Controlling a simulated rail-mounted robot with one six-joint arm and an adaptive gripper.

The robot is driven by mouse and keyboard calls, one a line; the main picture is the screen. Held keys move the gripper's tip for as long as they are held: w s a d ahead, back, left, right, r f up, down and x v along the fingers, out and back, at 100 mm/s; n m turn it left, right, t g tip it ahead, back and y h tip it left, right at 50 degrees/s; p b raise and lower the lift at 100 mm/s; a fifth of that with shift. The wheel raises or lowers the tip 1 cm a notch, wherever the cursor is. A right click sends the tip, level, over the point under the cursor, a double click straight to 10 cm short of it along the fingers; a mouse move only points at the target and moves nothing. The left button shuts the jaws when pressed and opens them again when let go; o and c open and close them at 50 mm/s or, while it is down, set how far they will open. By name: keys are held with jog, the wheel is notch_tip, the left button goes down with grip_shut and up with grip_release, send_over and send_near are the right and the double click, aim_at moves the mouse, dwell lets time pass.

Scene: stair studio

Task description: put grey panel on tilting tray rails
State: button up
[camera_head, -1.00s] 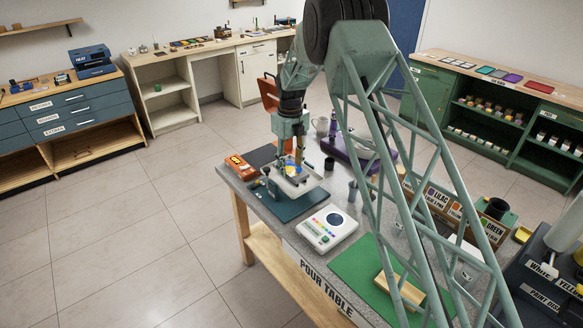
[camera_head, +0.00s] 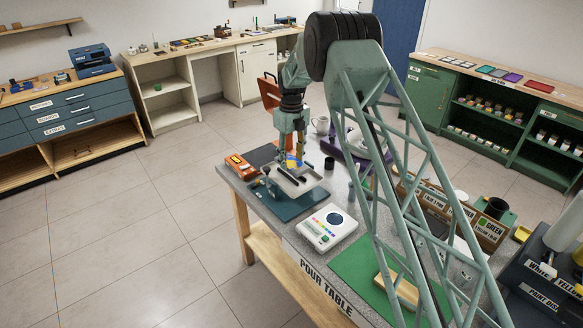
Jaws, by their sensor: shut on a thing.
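My gripper (camera_head: 290,158) is low over the tilting tray (camera_head: 308,186) at the far left end of the pour table.
An orange box (camera_head: 239,166) lies left of the tray. A white device with coloured buttons (camera_head: 327,227) is in front. A dark cup (camera_head: 329,163) and a purple stand (camera_head: 352,143) are close on the right. A green mat (camera_head: 349,262) with a wooden block (camera_head: 405,291) lies nearer.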

aim_at(291, 162)
jog(key=shift+f, duration=1.75)
jog(key=shift+f, duration=0.15)
jog(key=o, duration=0.9)
jog(key=shift+o, duration=0.2)
jog(key=shift+r, duration=0.2)
notch_tip(291, 162, up, 10)
jog(key=shift+r, duration=0.95)
